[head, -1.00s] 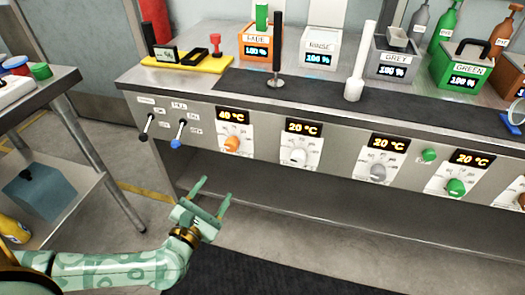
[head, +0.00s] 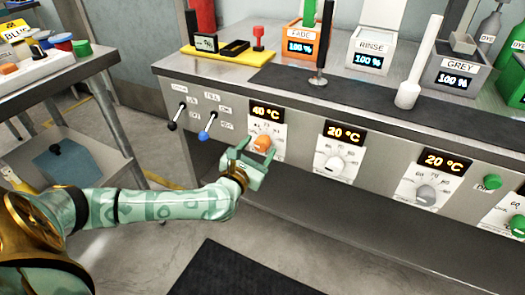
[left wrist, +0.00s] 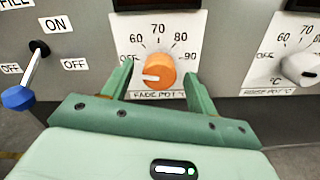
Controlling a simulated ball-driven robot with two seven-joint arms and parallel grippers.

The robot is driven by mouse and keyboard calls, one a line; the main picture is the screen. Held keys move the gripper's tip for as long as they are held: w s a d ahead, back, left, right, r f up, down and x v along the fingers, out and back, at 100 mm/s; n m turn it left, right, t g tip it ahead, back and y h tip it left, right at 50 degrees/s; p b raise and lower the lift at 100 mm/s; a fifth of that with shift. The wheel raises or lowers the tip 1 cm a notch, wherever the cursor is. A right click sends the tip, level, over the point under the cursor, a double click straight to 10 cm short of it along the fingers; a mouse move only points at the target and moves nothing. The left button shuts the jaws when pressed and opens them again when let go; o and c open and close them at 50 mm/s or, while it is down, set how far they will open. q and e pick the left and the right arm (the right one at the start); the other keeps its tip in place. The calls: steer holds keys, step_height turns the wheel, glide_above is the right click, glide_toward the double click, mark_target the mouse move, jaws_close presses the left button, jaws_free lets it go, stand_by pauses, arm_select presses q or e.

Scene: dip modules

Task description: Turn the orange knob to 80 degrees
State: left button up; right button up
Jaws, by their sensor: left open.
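The orange knob (head: 262,143) is on the front panel under a display reading 40 °C (head: 267,111). In the left wrist view the orange knob (left wrist: 158,71) has a white pointer mark toward its left side, below the 60 label. The dial (left wrist: 157,32) shows OFF, 60, 70, 80 and 90 around it. My left gripper (head: 256,157) is open just in front of the panel. In the left wrist view its fingers (left wrist: 157,82) stand on either side of the knob, with no clear contact. My right gripper is not in view.
A white knob (head: 334,163) and a grey knob (head: 426,195) are to the right. A blue-tipped lever (head: 206,128) and a black-tipped lever (head: 176,117) are left of the dial. A side table (head: 85,75) stands at the left.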

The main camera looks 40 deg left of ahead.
arm_select(q)
steer(key=shift+w+a, duration=0.15)
steer(key=shift+w, duration=0.35)
steer(key=shift+r, duration=0.1)
steer(key=c, duration=1)
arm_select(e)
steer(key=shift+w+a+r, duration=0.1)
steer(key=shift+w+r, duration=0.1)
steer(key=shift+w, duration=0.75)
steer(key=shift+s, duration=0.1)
